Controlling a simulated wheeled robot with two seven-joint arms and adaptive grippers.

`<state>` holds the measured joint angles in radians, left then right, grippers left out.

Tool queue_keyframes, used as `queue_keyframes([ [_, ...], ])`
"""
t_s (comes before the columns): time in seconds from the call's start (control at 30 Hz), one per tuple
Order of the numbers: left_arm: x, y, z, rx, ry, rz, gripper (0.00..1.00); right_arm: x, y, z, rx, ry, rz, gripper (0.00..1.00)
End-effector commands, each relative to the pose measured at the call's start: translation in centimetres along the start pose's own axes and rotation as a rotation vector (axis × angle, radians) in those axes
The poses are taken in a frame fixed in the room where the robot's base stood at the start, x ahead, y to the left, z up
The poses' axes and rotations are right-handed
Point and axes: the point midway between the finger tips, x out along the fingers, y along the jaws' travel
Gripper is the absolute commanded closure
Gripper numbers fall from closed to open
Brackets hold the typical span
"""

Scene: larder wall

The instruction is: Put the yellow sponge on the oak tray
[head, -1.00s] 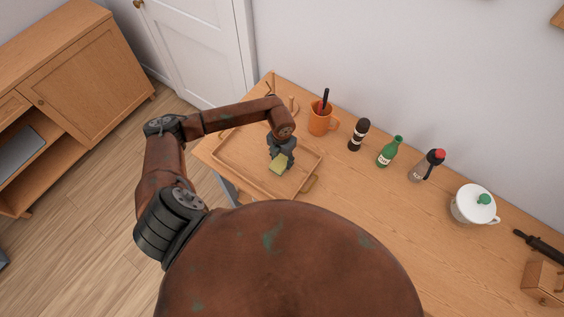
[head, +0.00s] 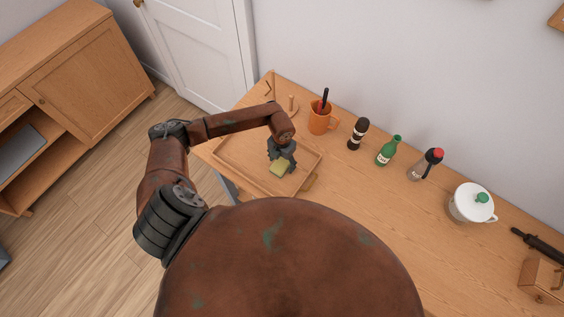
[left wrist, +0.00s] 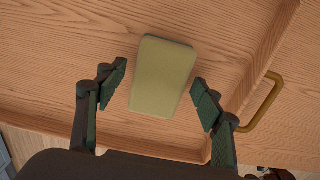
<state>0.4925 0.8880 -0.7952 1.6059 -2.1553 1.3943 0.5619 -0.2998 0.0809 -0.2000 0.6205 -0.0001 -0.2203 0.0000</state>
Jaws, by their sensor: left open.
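The yellow sponge (head: 279,168) lies on the oak tray (head: 235,165) near the tray's front right side. In the left wrist view the sponge (left wrist: 163,76) lies flat on the tray's floor, inside the rim (left wrist: 262,70). My left gripper (head: 281,160) is just above the sponge. In the left wrist view its two fingers (left wrist: 160,95) are apart on either side of the sponge, with gaps to both edges. My right gripper is in neither view.
An orange mug (head: 320,121), a dark-capped shaker (head: 358,133), a green bottle (head: 388,151), a red-capped bottle (head: 425,164) and a white lidded pot (head: 472,203) stand along the wall. The counter's front middle is clear.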

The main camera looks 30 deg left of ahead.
Motion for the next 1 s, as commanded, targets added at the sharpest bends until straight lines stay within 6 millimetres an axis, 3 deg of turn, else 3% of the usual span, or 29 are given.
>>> queue_keyframes([
  [0.27,-0.8,0.0,0.1,0.000,-0.003,0.000,0.39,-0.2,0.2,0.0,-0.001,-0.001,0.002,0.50],
  [0.7,-9.2,0.1,0.1,0.002,-0.004,0.002,0.39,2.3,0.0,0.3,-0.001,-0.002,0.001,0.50],
  [1.0,-12.2,0.0,0.0,0.000,-0.001,0.001,0.39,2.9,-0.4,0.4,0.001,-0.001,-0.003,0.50],
])
